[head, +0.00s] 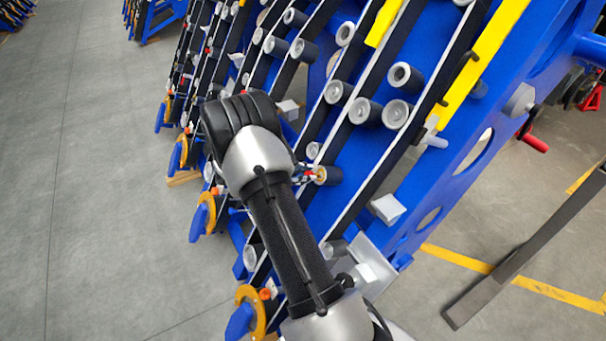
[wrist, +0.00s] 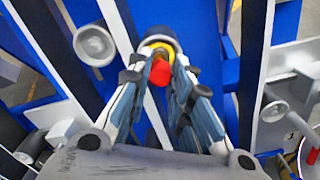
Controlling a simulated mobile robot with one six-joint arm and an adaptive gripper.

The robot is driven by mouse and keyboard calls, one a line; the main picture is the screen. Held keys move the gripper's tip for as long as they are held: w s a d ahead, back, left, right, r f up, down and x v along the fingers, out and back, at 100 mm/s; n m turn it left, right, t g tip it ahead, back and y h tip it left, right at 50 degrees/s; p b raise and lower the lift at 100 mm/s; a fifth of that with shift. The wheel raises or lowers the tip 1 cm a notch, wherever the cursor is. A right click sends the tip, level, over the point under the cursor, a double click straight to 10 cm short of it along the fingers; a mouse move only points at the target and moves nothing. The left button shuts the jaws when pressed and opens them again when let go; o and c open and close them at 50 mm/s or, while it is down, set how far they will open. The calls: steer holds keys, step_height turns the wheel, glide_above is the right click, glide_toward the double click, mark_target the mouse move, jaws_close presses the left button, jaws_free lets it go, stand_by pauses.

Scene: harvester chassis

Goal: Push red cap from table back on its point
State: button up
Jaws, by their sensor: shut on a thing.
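The red cap (wrist: 160,72) sits between the fingertips of my gripper (wrist: 163,80) in the wrist view. The fingers are shut on it from both sides. Just beyond it is the point, a roller end with a yellow ring (wrist: 155,48), close behind or touching the cap; I cannot tell if the cap is seated. In the head view my gripper (head: 304,175) is small and partly hidden by my arm, at the roller end with a yellowish face (head: 321,175). The cap cannot be made out clearly there.
Blue chassis panels (head: 450,130) carry black rails and several grey rollers (head: 396,113) around the gripper. In the wrist view a roller (wrist: 94,45) is at upper left and another (wrist: 274,111) at right. Open grey floor (head: 90,180) lies to the left.

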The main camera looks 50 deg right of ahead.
steer(key=shift+b+x, duration=0.55)
steer(key=shift+x, duration=0.6)
steer(key=o, duration=0.8)
steer(key=shift+r, duration=0.1)
steer(key=v, duration=1.2)
